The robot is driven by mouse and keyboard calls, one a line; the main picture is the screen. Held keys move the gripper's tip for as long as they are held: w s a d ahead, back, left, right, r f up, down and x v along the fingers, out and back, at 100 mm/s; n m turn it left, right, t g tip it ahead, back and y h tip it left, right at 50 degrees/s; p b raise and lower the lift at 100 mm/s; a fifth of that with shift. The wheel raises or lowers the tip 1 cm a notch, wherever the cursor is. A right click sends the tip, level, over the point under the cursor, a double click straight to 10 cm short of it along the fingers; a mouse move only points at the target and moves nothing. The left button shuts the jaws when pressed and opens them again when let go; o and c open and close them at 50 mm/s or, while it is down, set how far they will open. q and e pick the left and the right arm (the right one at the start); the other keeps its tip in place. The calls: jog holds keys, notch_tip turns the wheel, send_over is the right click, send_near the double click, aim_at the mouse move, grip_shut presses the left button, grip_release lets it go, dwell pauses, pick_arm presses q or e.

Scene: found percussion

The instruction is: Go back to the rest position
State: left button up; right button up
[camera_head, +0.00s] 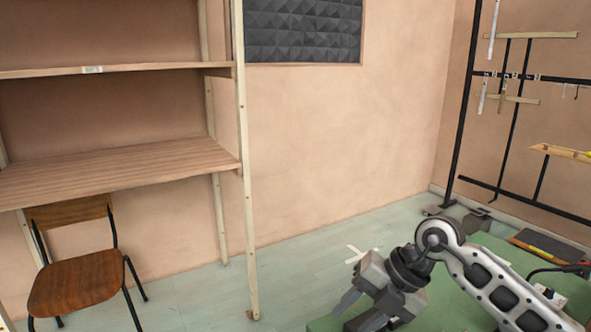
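My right arm comes in from the lower right. Its gripper (350,314) points down and to the left, low in the picture, over the left part of a green surface. Its two fingers are apart with nothing visible between them, so it looks open and empty. The fingertips are close to the lower picture edge. My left gripper is not in view.
A wooden shelf unit (115,172) stands at the left with a wooden chair (77,283) under it. A black rack (515,105) with bars and hanging items stands at the right. A green surface (438,305) lies under my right arm.

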jog(key=s+a+r+t+y, duration=0.25)
jog(key=a+r+y, duration=0.35)
jog(key=a+y, duration=0.4)
notch_tip(320, 180, up, 7)
jog(key=m+t+y, duration=0.3)
jog(key=m+t, duration=0.3)
jog(key=w+d+f+m+t+h, duration=0.2)
jog(key=d+f+m+t+h, duration=0.1)
jog(key=d+m+t+h, duration=1.05)
jog(key=s+d+f+m+g+h, duration=0.4)
jog(key=d+f+m+g+h, duration=0.25)
jog(key=f+m, duration=0.35)
jog(key=s+f+m+g, duration=0.1)
jog(key=s+f+g, duration=0.55)
jog(key=s, duration=0.35)
jog(key=s+f+g, duration=0.6)
jog(key=s+f, duration=0.2)
jog(key=s, duration=0.3)
jog(key=w+a+f+t+y, duration=0.3)
jog(key=w+a+f+t, duration=0.2)
jog(key=w+f+t, duration=0.1)
jog(key=shift+w+a+f, duration=0.2)
jog(key=shift+a, duration=0.1)
jog(key=shift+n, duration=0.25)
jog(key=shift+c, duration=0.2)
